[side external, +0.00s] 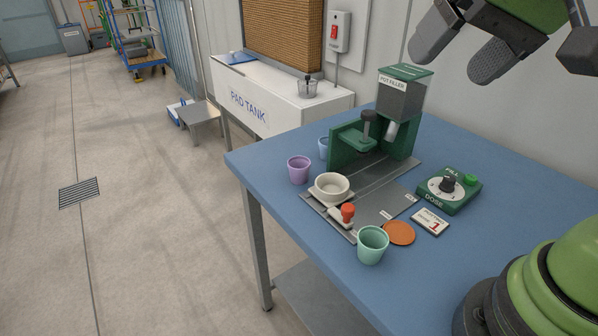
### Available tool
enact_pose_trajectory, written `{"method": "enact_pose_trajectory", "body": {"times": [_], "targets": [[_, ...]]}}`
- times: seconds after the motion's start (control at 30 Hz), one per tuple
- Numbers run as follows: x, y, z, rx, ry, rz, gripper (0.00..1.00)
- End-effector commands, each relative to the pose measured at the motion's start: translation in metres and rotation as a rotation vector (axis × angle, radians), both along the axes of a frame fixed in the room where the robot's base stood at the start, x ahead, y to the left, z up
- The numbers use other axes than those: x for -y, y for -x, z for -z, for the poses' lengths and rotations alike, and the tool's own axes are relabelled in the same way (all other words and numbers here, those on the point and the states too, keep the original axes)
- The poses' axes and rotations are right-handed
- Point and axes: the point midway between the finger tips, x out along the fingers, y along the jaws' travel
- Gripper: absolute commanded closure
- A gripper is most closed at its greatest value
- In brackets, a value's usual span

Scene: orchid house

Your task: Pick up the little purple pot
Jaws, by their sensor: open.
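The little purple pot (299,170) stands upright on the blue table (262,160), near its left edge. It is beside the left end of the grey plate, close to the cream bowl-like pot. My gripper (530,62) is at the top right of the side external view, high above the table and well apart from the purple pot. Its dark fingers are spread open with nothing seen between them. Part of the gripper is cut off by the frame's edge.
A cream pot (331,188), a red-knobbed tool (347,212), a mint pot (372,245) and an orange disc (399,232) are nearby. A light blue pot (323,148) stands behind, partly hidden by the green pot filler (400,95). A dose box (449,190) sits right.

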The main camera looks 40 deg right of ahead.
Motion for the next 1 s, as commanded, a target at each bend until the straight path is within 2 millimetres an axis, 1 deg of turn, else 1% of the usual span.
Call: {"method": "enact_pose_trajectory", "body": {"times": [0.03,0.17,0.2,0.27,0.3,0.37,0.4,0.47,0.5,0.57,0.6,0.73,0.83,1.0], "targets": [[0.0,-0.02,0.003,-0.033,0.014,0.023,0.17],[-0.001,-0.07,0.014,-0.085,0.057,0.096,0.17],[-0.001,-0.085,0.02,-0.098,0.07,0.119,0.17],[-0.004,-0.108,0.031,-0.115,0.093,0.151,0.17],[-0.005,-0.123,0.039,-0.124,0.108,0.173,0.17],[-0.009,-0.144,0.054,-0.134,0.132,0.204,0.17],[-0.011,-0.158,0.066,-0.138,0.147,0.226,0.17],[-0.015,-0.177,0.085,-0.143,0.172,0.255,0.17],[-0.018,-0.189,0.099,-0.143,0.187,0.275,0.17],[-0.023,-0.204,0.12,-0.142,0.211,0.302,0.17],[-0.026,-0.213,0.135,-0.138,0.224,0.318,0.17],[-0.034,-0.233,0.175,-0.123,0.259,0.36,0.17],[-0.038,-0.241,0.195,-0.111,0.274,0.381,0.17],[-0.037,-0.248,0.214,-0.102,0.283,0.397,0.17]]}}
